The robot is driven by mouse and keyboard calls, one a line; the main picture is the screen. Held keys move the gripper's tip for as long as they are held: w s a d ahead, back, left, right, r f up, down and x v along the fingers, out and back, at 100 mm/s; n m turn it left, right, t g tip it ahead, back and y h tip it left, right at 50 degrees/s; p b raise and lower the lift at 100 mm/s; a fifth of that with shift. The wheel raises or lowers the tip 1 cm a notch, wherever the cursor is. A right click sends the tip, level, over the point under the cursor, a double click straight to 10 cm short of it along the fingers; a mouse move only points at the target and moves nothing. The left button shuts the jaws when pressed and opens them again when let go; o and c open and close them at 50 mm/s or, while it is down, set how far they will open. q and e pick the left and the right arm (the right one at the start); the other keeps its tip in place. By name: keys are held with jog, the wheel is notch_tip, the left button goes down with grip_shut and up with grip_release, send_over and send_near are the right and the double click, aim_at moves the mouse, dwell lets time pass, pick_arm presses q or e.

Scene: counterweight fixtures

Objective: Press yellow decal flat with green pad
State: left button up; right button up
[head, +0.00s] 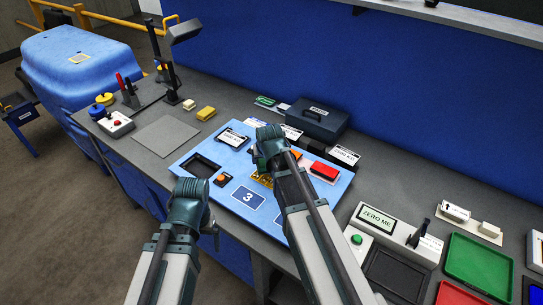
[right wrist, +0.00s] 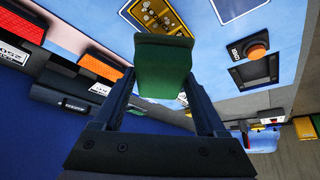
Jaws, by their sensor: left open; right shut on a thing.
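The yellow decal (head: 263,181) lies on the light blue board (head: 232,192), partly hidden by my right arm in the head view. It also shows at the top of the right wrist view (right wrist: 150,14). My right gripper (head: 260,160) is shut on the green pad (right wrist: 163,68), which stands between its two fingers. The pad's far end overlaps the decal's edge in the wrist view; I cannot tell if they touch. My left gripper (head: 212,228) is open and empty, near the board's front left edge.
On the board are a black recess (head: 201,163), an orange button (head: 222,180), a blue card marked 3 (head: 248,198) and a red block (head: 324,171). A dark case (head: 318,118) stands behind. A grey mat (head: 165,135) lies left; a ZERO ME display (head: 376,218) stands right.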

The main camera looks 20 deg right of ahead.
aim_at(265, 179)
jog(key=shift+f, duration=0.15)
notch_tip(265, 179, down, 6)
jog(key=b, duration=0.6)
jog(key=shift+f+b, duration=0.45)
jog(key=shift+b, duration=0.15)
dwell(2.1)
jog(key=shift+r, duration=0.1)
notch_tip(265, 179, up, 7)
jog(key=p, duration=0.7)
